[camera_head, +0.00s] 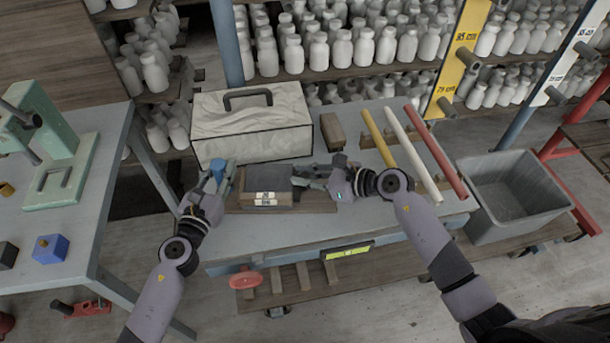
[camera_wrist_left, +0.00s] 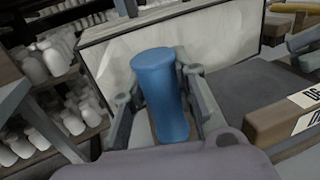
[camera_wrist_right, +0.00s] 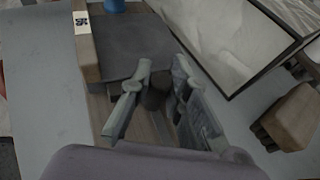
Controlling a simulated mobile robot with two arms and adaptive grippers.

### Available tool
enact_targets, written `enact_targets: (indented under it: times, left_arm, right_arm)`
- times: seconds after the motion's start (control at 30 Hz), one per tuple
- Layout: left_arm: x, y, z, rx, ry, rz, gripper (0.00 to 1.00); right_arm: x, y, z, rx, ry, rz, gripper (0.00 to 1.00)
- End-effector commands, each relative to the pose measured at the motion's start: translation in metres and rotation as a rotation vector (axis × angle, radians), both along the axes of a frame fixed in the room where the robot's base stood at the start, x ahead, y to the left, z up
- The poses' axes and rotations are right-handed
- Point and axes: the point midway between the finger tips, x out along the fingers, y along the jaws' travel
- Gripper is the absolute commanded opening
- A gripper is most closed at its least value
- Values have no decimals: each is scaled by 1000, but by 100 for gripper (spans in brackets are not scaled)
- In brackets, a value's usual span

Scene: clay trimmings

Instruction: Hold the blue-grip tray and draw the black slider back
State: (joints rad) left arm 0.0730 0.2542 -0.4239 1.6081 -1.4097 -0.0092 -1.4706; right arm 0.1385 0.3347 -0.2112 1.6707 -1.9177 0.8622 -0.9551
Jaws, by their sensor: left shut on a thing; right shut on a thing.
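The tray (camera_head: 265,200) is a low wooden box with a dark grey top and white labels on its front. It lies on the grey table. Its blue grip (camera_wrist_left: 165,95) stands upright at the tray's left end, and my left gripper (camera_head: 217,180) is shut around it. The black slider (camera_wrist_right: 155,95) is at the tray's right end, mostly hidden between the fingers. My right gripper (camera_wrist_right: 155,88) is shut on it. The dark top (camera_wrist_right: 130,45) lies beside the slider in the right wrist view.
A white covered case (camera_head: 252,125) with a dark handle stands right behind the tray. A wooden block (camera_head: 333,131) and yellow, white and red rods (camera_head: 437,150) lie to the right. A grey bin (camera_head: 512,190) stands off the table's right end. The table's front strip is clear.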

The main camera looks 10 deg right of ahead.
Motion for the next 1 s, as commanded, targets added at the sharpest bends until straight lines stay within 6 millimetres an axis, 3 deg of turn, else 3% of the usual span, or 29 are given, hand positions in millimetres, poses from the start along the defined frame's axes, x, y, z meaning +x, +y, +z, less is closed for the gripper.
enact_targets:
  times: [0.1, 0.37, 0.67, 0.7, 1.0]
  left_arm:
    - [-3, -1, -7, 4, 10, -6, 0]
    - [-2, -1, -7, 4, 11, -3, 0]
    - [-2, 1, -7, 4, 10, 0, 0]
    - [-2, 1, -7, 4, 10, 0, 0]
    - [-1, 2, -6, 5, 9, 3, 0]
  right_arm:
    - [-1, -4, -2, -1, 4, -1, 0]
    - [-8, -42, -3, -4, 5, -4, 0]
    - [-8, -46, -2, -3, 3, -4, 0]
    - [-8, -46, -2, -3, 3, -4, 18]
    - [-8, -44, -1, -1, 1, -2, 38]
